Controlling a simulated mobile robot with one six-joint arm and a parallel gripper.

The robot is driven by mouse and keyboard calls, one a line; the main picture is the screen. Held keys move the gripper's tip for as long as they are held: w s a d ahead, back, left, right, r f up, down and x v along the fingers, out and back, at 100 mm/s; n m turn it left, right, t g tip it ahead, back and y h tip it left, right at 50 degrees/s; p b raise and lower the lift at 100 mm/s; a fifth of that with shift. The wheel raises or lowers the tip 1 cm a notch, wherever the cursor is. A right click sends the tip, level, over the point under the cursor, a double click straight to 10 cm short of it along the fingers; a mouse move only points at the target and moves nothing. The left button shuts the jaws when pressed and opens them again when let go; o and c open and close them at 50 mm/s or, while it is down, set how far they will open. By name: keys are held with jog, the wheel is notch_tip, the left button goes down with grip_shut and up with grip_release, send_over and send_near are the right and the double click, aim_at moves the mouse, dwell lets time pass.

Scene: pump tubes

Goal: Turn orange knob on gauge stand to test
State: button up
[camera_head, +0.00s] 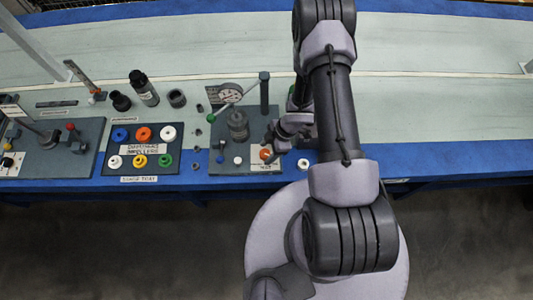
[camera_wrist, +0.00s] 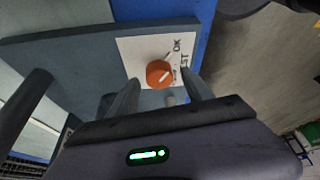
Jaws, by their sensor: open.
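The orange knob (camera_head: 265,154) sits on a white label plate at the front right of the dark gauge stand (camera_head: 222,166). The white label (camera_wrist: 130,52) reads "OK" at upper right; lower lettering ends in "ST" and is partly hidden. My gripper (camera_head: 270,141) is just above the knob. In the wrist view its two fingers (camera_wrist: 161,78) are apart, one on each side of the knob in the picture. I cannot tell whether they touch it.
The stand also bears a round gauge (camera_head: 231,95), a grey cylinder (camera_head: 238,125) and a tall dark post (camera_head: 264,92). A board of coloured rings (camera_head: 141,170) lies to the left. A white ring (camera_head: 303,163) lies to the right, near the blue table edge.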

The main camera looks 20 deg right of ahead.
jog(key=shift+a+f, duration=0.15)
jog(key=shift+f, duration=0.2)
grip_shut()
